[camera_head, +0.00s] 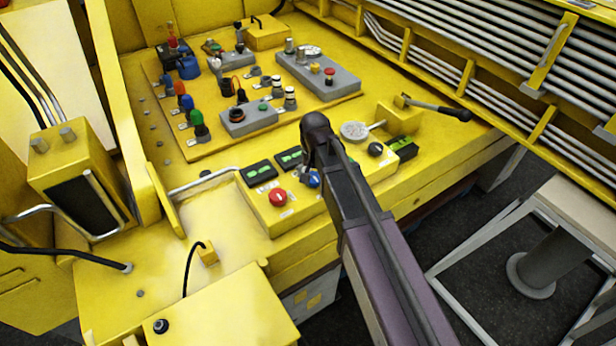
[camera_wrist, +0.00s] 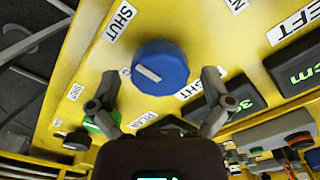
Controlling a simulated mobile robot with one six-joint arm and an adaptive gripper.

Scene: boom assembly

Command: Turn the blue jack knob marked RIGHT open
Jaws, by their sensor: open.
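The blue knob (camera_wrist: 160,62) sits on the yellow panel in the wrist view, with a short white mark on its face. A SHUT label (camera_wrist: 120,22) is up and left of it and an OPEN label (camera_wrist: 142,119) below it. A partly covered label ending in GHT (camera_wrist: 188,91) is at its lower right. My gripper (camera_wrist: 160,88) is open, with one finger on each side of the knob's lower part. I see no clear contact. In the head view the blue knob (camera_head: 313,180) shows beside my arm, which hides part of it.
A red knob (camera_head: 277,197) is left of the blue one. Green displays (camera_head: 259,173) lie behind them. Several coloured levers (camera_head: 188,104) and grey boxes stand farther back. A handle lever (camera_head: 437,107) is at the right. The panel's front edge is close to the knob.

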